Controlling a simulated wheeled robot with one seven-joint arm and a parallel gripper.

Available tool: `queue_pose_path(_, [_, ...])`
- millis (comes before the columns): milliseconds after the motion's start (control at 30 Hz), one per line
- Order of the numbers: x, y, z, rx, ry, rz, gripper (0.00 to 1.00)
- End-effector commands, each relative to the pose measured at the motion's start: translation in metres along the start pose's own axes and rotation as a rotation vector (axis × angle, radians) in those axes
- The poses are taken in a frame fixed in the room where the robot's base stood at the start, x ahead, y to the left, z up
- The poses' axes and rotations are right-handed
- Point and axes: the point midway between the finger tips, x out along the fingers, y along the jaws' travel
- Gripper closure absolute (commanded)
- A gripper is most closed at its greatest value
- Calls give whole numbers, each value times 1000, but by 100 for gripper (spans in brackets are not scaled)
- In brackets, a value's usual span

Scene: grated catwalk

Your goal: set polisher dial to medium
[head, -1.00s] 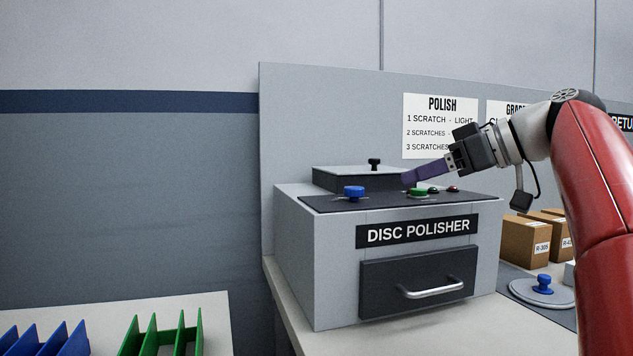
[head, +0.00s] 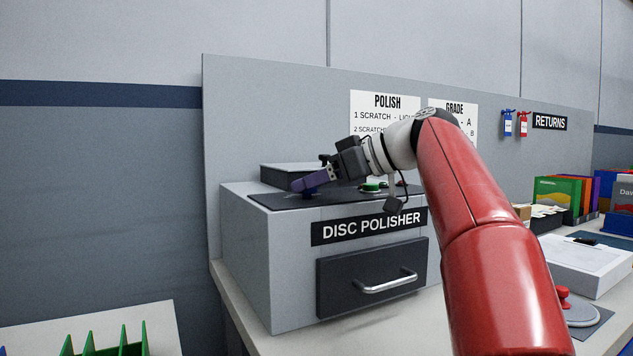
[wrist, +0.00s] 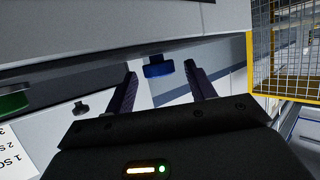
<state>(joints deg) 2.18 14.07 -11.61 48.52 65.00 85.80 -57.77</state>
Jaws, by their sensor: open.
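The disc polisher (head: 243,235) is a grey box with a dark top plate and a labelled front. Its blue dial (wrist: 158,68) shows in the wrist view, between the two finger tips in the picture. In the head view my gripper largely hides the dial. My gripper (head: 303,185) has dark purple fingers and is over the front left of the polisher's top. The wrist view shows my gripper (wrist: 161,78) open, fingers apart on either side of the dial. I cannot tell whether they touch it. The dial's setting cannot be read.
A green button (head: 371,185) sits right of my gripper on the polisher's top. A drawer with a silver handle (head: 388,282) is on the front. The polish chart (head: 384,105) hangs behind. Green racks (head: 105,345) stand at the lower left. A yellow-framed mesh (wrist: 250,62) shows in the wrist view.

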Motion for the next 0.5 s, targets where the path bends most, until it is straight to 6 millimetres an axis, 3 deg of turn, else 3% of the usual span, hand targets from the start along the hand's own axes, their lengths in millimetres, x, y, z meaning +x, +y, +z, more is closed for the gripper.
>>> queue_pose_path(133, [0, 0, 0, 0, 0, 0, 48])
queue_pose_path(433, [0, 0, 0, 0, 0, -1, 87])
queue_pose_path(500, [0, 0, 0, 0, 0, -1, 90])
